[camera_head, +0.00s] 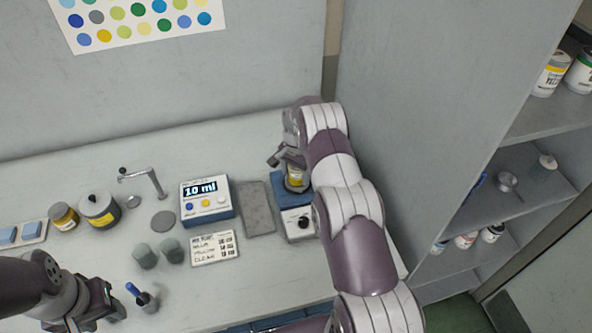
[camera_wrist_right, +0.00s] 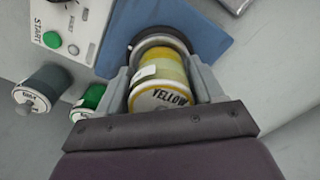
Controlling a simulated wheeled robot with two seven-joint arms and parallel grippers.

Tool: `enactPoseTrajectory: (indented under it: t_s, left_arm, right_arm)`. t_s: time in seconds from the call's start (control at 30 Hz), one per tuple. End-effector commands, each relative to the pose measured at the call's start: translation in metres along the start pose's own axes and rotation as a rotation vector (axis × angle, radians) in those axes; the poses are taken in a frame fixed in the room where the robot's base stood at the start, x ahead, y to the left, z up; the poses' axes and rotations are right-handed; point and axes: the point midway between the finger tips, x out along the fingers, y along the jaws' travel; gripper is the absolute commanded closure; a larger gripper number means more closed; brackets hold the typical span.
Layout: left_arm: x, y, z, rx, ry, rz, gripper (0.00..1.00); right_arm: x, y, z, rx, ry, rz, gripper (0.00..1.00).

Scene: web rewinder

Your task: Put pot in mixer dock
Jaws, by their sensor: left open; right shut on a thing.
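The pot (camera_wrist_right: 162,75), with a yellow band and a white part lettered "YELLOW", is between the fingers of my right gripper (camera_wrist_right: 163,86), which is shut on it. In the head view the pot (camera_head: 295,180) shows beside my right gripper (camera_head: 288,162), over the blue mixer base. The mixer dock (camera_wrist_right: 146,45) is a dark round ring on the blue plate (camera_wrist_right: 210,30). The pot lines up with the ring and overlaps it; I cannot tell whether it is seated. My left gripper (camera_head: 105,303) is open and empty at the lower left.
The mixer's white panel (camera_head: 300,225) has a dark knob; a green START button (camera_wrist_right: 52,39) shows in the wrist view. A display box (camera_head: 207,200) reads "10 ml". Two grey-green cups (camera_head: 158,253) and a blue-handled tool (camera_head: 138,293) stand nearby. A shelf unit (camera_head: 500,190) rises right.

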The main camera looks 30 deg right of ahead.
Motion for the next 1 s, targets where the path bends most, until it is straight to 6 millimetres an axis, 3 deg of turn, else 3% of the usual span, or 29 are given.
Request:
enactPoseTrajectory:
  t_s: [0.87,0.9,0.97,1.0]
  left_arm:
    - [0.0078,0.0,0.0008,0.0,0.0,0.0,0.54]
    - [0.0073,0.0,0.0008,0.0,0.0,0.0,0.54]
    - [0.007,0.0,0.0007,0.0,0.0,0.0,0.54]
    - [0.007,0.0,0.0007,0.0,0.001,0.0,0.54]
  right_arm:
    - [0.007,-0.0002,-0.0002,0.0,0.001,-0.001,0.7]
    - [0.0064,-0.0003,-0.0003,0.0,0.001,-0.001,0.27]
    - [0.0061,-0.0002,-0.0002,0.0,0.001,-0.001,0.07]
    - [0.0062,-0.0002,-0.0002,0.0,0.001,-0.001,0.04]
